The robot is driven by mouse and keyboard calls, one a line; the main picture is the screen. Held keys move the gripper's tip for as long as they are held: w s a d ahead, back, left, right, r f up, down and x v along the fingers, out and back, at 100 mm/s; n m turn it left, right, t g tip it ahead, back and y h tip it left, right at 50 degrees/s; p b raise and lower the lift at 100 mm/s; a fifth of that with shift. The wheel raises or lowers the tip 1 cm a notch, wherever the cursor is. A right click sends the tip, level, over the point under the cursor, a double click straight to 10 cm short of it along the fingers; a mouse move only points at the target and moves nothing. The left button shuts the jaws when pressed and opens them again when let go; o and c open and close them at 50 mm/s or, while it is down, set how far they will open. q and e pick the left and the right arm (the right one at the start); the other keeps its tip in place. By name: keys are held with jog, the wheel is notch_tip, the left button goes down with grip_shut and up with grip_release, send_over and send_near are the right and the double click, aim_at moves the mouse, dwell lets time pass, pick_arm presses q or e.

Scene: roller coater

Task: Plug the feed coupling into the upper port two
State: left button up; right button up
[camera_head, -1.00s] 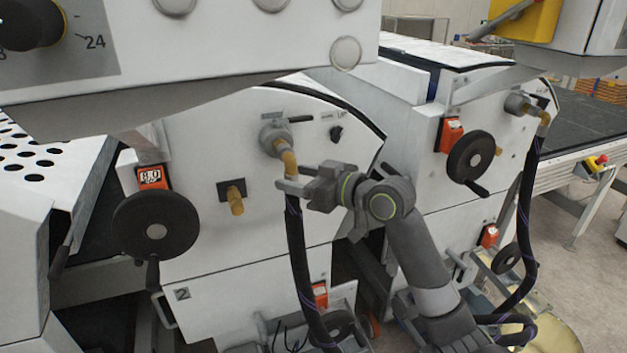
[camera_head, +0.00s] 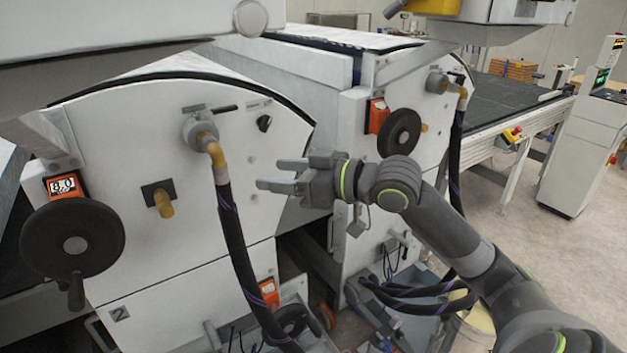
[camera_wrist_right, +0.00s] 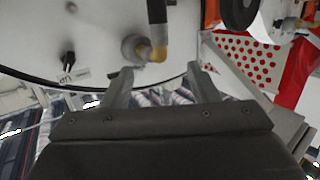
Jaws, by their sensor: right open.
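The feed coupling, a brass elbow (camera_head: 216,155) on a black hose (camera_head: 238,250), sits at the grey round upper port (camera_head: 197,128) on the white panel marked 2. The elbow meets the port with no gap that I can see, and the hose hangs down from it. In the right wrist view, the elbow (camera_wrist_right: 159,50) and the grey port (camera_wrist_right: 134,47) show beyond the fingers. My right gripper (camera_head: 267,174) is open and empty, to the right of the hose and apart from it. My left gripper is out of view.
A lower brass stub (camera_head: 163,201) and a black handwheel (camera_head: 72,243) stick out left of the hose. A second unit with its own handwheel (camera_head: 399,132) and hose (camera_head: 455,150) stands right. A control box (camera_head: 130,60) overhangs the top left.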

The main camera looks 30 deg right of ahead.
jog(key=shift+b+v, duration=0.6)
jog(key=shift+v, duration=2.2)
